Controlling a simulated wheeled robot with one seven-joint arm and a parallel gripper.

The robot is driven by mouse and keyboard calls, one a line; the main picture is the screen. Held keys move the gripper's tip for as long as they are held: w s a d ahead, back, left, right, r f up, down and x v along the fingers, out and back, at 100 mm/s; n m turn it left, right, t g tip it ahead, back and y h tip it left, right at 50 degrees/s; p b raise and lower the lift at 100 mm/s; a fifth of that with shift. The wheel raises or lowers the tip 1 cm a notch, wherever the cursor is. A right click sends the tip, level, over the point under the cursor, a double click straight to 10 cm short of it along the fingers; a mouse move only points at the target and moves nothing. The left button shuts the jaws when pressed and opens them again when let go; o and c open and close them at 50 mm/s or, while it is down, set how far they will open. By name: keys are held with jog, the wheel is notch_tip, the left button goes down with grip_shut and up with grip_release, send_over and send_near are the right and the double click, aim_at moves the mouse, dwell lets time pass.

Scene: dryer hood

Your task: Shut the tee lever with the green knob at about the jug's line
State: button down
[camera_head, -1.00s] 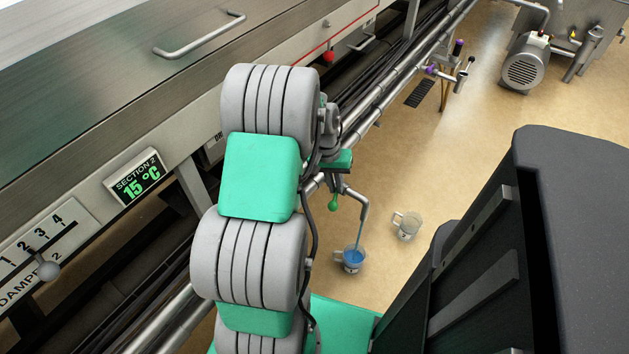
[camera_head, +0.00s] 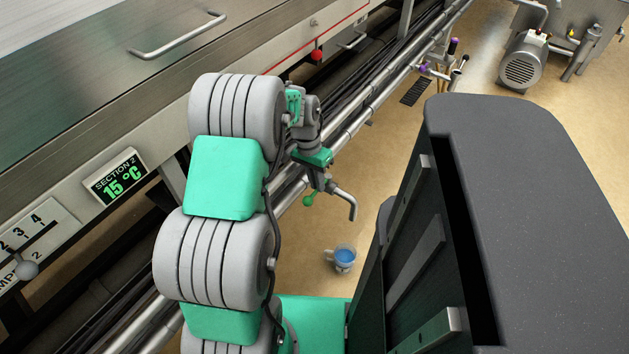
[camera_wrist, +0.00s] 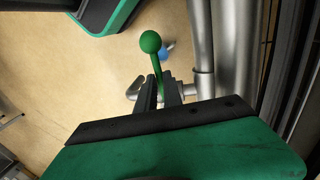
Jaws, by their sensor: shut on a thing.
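The tee lever's green knob (camera_head: 309,199) sticks out to the left of the pipe tee in the head view. In the wrist view the knob (camera_wrist: 150,42) stands beyond my fingertips, its stem running down between them. My gripper (camera_wrist: 160,95) is shut on this lever. In the head view my gripper (camera_head: 320,180) is partly hidden by my wrist. The bent spout (camera_head: 347,203) points down to the right of it, with no stream visible. The jug (camera_head: 342,259) holds blue liquid on the floor below; its line is too small to read. Blue also shows in the wrist view (camera_wrist: 165,54).
Steel pipes (camera_head: 385,95) run diagonally along the machine side. Another valve with purple parts (camera_head: 438,66) sits farther along, near a floor drain (camera_head: 416,91). A motor (camera_head: 522,66) stands at the back right. Open floor lies right of the pipes.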

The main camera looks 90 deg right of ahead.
jog(key=c, duration=1.5)
grip_release()
jog(key=r, duration=0.2)
jog(key=r+p, duration=0.1)
jog(key=r, duration=0.2)
jog(key=w+d+r, duration=0.1)
jog(key=r, duration=0.1)
jog(key=shift+w+r, duration=0.1)
jog(key=shift+r, duration=0.25)
